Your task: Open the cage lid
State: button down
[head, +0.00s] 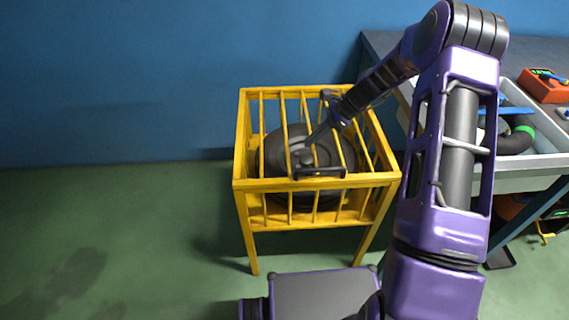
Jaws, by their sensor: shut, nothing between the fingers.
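The yellow cage (318,184) stands on four legs on the green floor in the head view. Its barred lid (284,110) lies flat across the top and is down. A dark wheel (270,158) lies inside, seen through the bars. A black handle-like piece (320,173) sits at the lid's front edge. My purple arm reaches in from the right, and my gripper (309,150) is over the lid, close behind the black piece. It is shut and empty. Dark parts overlap here, so I cannot tell whether it touches the lid or the handle.
A blue wall (150,70) is behind the cage. The green floor to the left is clear.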

jog(key=a+r+b+x, duration=0.1)
jog(key=a+r+x, duration=0.1)
jog(key=x, duration=1.5)
jog(key=shift+s+a+f+b, duration=0.2)
jog(key=shift+s+a+b, duration=0.1)
jog(key=shift+b, duration=0.1)
jog(key=shift+r, duration=0.1)
